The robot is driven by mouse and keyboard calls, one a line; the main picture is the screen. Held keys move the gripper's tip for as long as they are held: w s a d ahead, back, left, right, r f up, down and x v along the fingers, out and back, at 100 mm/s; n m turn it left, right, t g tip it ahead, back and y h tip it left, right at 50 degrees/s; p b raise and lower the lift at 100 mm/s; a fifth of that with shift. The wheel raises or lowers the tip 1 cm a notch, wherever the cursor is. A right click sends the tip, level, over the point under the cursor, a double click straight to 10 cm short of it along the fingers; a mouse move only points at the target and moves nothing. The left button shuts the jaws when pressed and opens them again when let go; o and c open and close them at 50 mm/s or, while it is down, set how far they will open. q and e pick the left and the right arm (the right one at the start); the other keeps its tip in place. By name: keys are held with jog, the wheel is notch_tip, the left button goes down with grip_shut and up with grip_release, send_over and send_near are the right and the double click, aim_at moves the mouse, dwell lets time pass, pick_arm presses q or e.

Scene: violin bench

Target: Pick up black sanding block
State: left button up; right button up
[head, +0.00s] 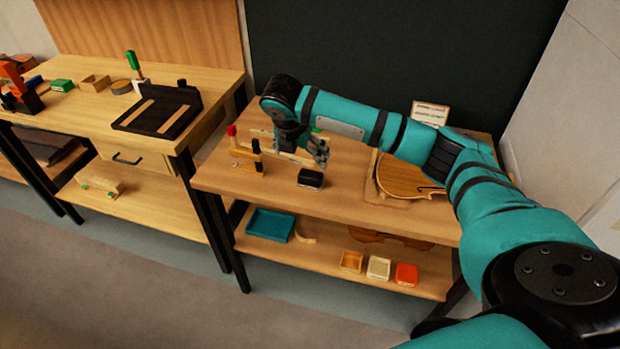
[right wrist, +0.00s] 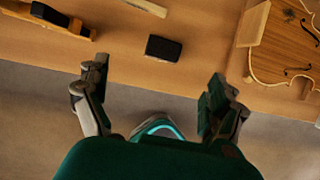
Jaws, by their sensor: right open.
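The black sanding block (head: 310,178) lies on the right bench top near its front edge, with a pale layer along its lower side. In the right wrist view the black sanding block (right wrist: 163,48) lies ahead of the fingertips, between their lines, apart from both. My right gripper (head: 318,150) is above the bench, just behind and above the block in the head view. In the right wrist view my right gripper (right wrist: 160,85) has its two fingers wide apart with nothing between them. My left gripper is not in view.
Wooden clamps (head: 248,152) stand left of the block. A violin body (head: 408,178) lies on the right of the bench top. A blue tray (head: 270,225) and small boxes (head: 378,267) sit on the lower shelf.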

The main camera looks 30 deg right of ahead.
aim_at(311, 173)
jog(key=x, duration=1)
jog(key=p+x, duration=0.1)
jog(key=x, duration=0.1)
jog(key=shift+s+d, duration=0.35)
jog(key=shift+w+d+f, duration=0.15)
jog(key=shift+d+f, duration=0.05)
jog(key=shift+f, duration=0.35)
jog(key=c, duration=1.4)
jog(key=shift+o, duration=0.2)
jog(key=shift+r, duration=0.15)
jog(key=shift+r, duration=0.6)
notch_tip(311, 173, up, 2)
jog(key=shift+a+r+b, duration=0.1)
jog(key=shift+b, duration=0.2)
jog(key=s+a, duration=0.3)
jog(key=s, duration=0.4)
jog(key=s+a+r, duration=0.1)
jog(key=s+a, duration=0.2)
jog(key=s, duration=0.4)
jog(key=shift+s+a+r+b, duration=0.2)
jog(key=shift+s+a+b, duration=0.1)
jog(key=shift+b, duration=0.15)
